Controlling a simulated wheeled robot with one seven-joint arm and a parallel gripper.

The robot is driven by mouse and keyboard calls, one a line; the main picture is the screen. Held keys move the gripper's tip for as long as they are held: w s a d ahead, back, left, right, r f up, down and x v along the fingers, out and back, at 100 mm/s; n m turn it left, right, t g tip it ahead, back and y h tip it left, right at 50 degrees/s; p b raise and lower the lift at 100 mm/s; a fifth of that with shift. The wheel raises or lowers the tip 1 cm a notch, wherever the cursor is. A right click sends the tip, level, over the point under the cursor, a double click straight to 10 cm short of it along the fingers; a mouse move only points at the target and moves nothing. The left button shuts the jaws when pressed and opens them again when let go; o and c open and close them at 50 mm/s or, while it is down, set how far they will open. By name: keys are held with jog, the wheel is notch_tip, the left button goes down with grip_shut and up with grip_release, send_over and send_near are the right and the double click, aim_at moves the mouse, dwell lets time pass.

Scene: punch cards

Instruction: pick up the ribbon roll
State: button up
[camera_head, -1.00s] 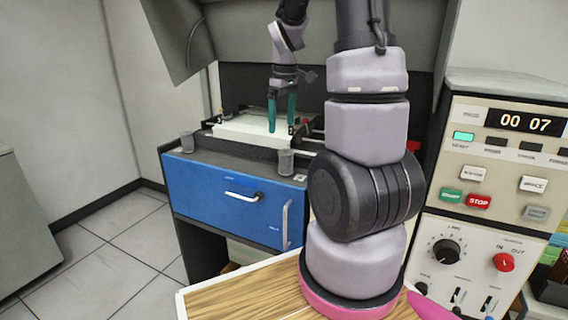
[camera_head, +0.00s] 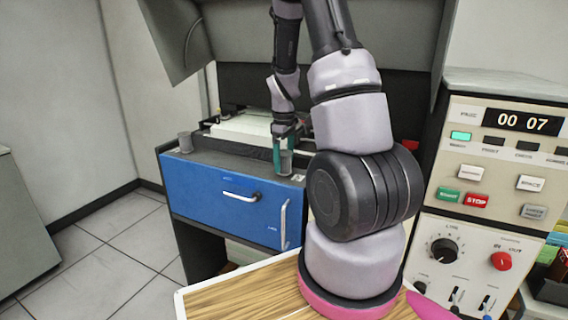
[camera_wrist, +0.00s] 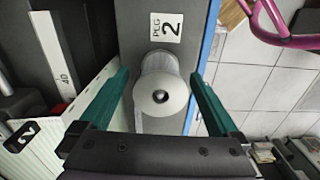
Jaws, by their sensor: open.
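The ribbon roll (camera_wrist: 160,92) is a pale grey cylinder with a dark hole in its top. In the head view the roll (camera_head: 286,163) stands at the right front of the ledge above the blue drawer. My gripper (camera_wrist: 158,85) is open, with one teal finger on each side of the roll. Gaps show between the fingers and the roll in the wrist view. In the head view the fingers partly cover the roll.
White fan-fold paper (camera_head: 240,130) lies behind. The blue drawer (camera_head: 225,198) with handles is below. A control panel (camera_head: 495,180) stands at the right. Tiled floor (camera_wrist: 262,85) is beyond the ledge.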

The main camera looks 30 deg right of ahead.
jog(key=shift+f, duration=0.65)
grip_shut()
notch_tip(320, 180, up, 10)
jog(key=shift+r, duration=0.1)
dwell(0.3)
jog(key=shift+r, duration=2.9)
